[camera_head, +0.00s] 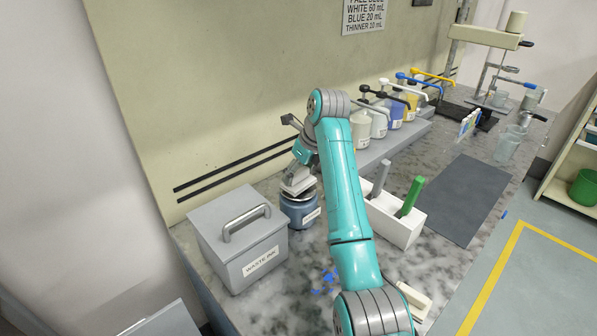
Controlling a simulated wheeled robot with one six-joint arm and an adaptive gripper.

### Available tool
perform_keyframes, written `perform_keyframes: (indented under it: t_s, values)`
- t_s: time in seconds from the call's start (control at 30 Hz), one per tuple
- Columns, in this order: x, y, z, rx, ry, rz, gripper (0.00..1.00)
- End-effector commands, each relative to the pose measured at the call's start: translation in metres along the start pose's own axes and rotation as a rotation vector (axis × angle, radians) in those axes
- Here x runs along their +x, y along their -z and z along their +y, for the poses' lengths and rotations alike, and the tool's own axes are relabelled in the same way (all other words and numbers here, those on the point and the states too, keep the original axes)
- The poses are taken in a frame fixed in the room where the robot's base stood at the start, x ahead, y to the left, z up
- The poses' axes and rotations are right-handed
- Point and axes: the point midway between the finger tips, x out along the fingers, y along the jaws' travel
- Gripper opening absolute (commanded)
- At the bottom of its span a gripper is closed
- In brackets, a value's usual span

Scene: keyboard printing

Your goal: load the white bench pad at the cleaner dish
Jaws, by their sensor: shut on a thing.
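My gripper (303,160) is at the far end of my teal arm, pointing down at the back left of the bench. It is shut on the white bench pad (299,186). The pad is right at the top of the cleaner dish (302,212), a blue round pot with a pale rim and a label. The pad covers part of the dish's opening. Whether it presses into the dish or hovers just over it I cannot tell. My arm passes close to the right of the dish.
A grey lidded waste ink box (238,240) stands left of the dish. A white holder (393,222) with grey and green handled tools is right of my arm. Pump bottles (378,123) line the back. Blue spots (325,281) mark the front bench. A dark mat (462,200) lies clear at right.

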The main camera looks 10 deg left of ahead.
Motion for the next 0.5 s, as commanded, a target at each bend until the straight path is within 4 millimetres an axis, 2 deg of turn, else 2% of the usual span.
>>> perform_keyframes:
  t_s: [0.5]
  values:
    - [0.0046, 0.0019, 0.0, 0.0, 0.0, 0.0, 0.44]
